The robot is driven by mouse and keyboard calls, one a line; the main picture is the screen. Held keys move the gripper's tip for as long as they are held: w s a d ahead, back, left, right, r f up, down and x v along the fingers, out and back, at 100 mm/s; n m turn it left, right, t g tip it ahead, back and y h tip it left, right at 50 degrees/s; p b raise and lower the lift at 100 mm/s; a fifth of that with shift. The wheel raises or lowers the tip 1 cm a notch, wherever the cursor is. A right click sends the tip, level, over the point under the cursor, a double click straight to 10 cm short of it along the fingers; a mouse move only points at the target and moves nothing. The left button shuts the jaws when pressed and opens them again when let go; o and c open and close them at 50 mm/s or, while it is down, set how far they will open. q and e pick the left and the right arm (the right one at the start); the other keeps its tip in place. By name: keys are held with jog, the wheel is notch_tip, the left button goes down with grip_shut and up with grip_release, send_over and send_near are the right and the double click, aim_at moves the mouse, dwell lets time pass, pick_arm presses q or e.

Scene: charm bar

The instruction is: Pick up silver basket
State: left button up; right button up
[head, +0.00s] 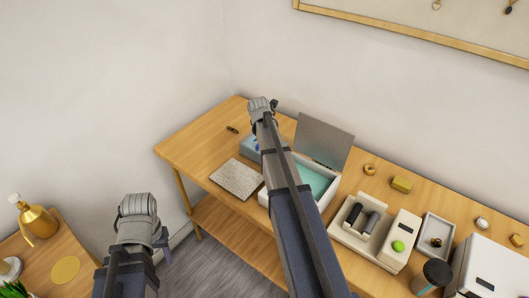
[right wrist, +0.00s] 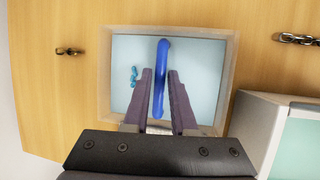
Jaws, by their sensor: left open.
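I cannot pick out a silver basket for certain in either view. My right gripper (right wrist: 160,75) is open above a shallow tray with a pale blue floor (right wrist: 205,60). A long blue bent piece (right wrist: 163,50) shows between its fingers, with gaps on both sides; I cannot tell its height. A small teal charm (right wrist: 133,76) lies in the tray to the left. In the head view this tray (head: 246,138) is partly hidden by my right arm. My left gripper (head: 164,248) is low at the left, apart from the table, mostly hidden by its wrist.
A woven grey mat (head: 237,179) lies at the table's front edge. An open-lidded box with a teal floor (head: 317,180) stands right of the tray. A beige organiser (head: 345,238) stands farther right. A dark chain (right wrist: 297,39) and small dark charm (right wrist: 69,51) lie on the wood.

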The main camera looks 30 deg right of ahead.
jog(key=b+x, duration=0.4)
jog(key=shift+a+f+b, duration=0.2)
jog(key=shift+f+b, duration=0.1)
jog(key=shift+f, duration=0.1)
jog(key=shift+w+d+f, duration=0.1)
jog(key=shift+d+f, duration=0.05)
jog(key=shift+f, duration=0.15)
jog(key=shift+r, duration=0.1)
grip_shut()
